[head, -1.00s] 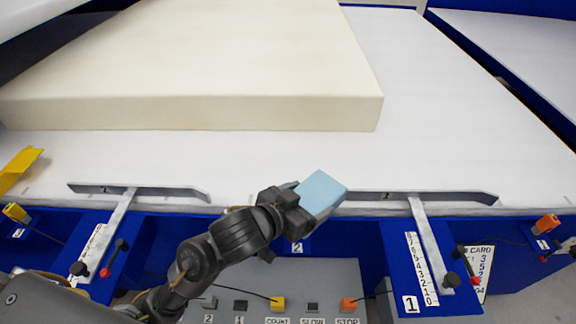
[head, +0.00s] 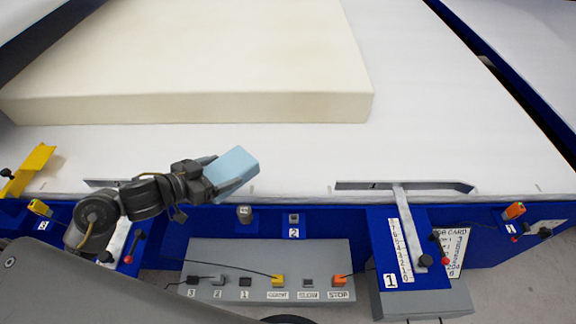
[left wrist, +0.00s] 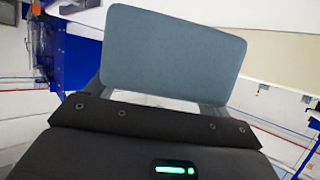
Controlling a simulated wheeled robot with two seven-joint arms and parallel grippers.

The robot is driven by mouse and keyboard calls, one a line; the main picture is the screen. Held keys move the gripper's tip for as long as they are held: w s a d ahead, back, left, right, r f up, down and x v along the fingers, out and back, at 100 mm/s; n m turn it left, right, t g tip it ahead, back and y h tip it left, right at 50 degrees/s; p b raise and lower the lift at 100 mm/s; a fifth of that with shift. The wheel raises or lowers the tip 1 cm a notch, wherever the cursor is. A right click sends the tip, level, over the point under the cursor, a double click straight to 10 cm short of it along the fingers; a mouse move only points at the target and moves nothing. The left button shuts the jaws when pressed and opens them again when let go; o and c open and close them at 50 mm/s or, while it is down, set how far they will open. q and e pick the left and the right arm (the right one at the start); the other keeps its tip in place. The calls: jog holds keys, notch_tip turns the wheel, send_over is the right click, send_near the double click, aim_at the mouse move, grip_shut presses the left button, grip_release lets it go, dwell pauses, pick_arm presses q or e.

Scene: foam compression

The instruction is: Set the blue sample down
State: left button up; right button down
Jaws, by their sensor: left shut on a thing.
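The blue sample (head: 233,170) is a light blue block, held by my left gripper (head: 207,181) near the front edge of the white table (head: 300,160). The gripper is shut on its left part, and the block is tilted in the head view. In the left wrist view the blue sample (left wrist: 172,52) shows as a grey-blue slab beyond the gripper body. Whether the block touches the white surface is hard to tell. My right gripper is not in view.
A large cream foam block (head: 200,108) lies behind on the white surface. A metal guide bar (head: 405,186) is at the front right. A yellow bracket (head: 28,170) stands at the left. A grey button panel (head: 265,265) is below the front edge. White surface is free right of the sample.

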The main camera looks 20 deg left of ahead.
aim_at(229, 156)
pick_arm(q)
jog(key=w+f, duration=0.1)
jog(key=w, duration=0.1)
jog(key=w+a+f, duration=0.1)
jog(key=w, duration=0.2)
jog(key=w+f, duration=0.1)
jog(key=w, duration=0.2)
jog(key=shift+w+a+f, duration=0.1)
jog(key=shift+a+f, duration=0.2)
jog(key=w+f, duration=0.2)
jog(key=w+a+f, duration=0.1)
jog(key=w+f, duration=0.1)
jog(key=f, duration=0.1)
jog(key=shift+w+f, duration=0.15)
jog(key=shift+w, duration=0.1)
jog(key=shift+w+a+f, duration=0.15)
jog(key=shift+w+f, duration=0.35)
jog(key=shift+f, duration=0.1)
jog(key=shift+f+p, duration=0.35)
jog(key=shift+f, duration=1.1)
jog(key=shift+f, duration=0.15)
jog(key=o, duration=0.9)
jog(key=shift+r, duration=0.25)
jog(key=v, duration=1.2)
jog(key=shift+a+f+b, duration=0.1)
jog(key=shift+f+b, duration=0.05)
jog(key=shift+b, duration=0.2)
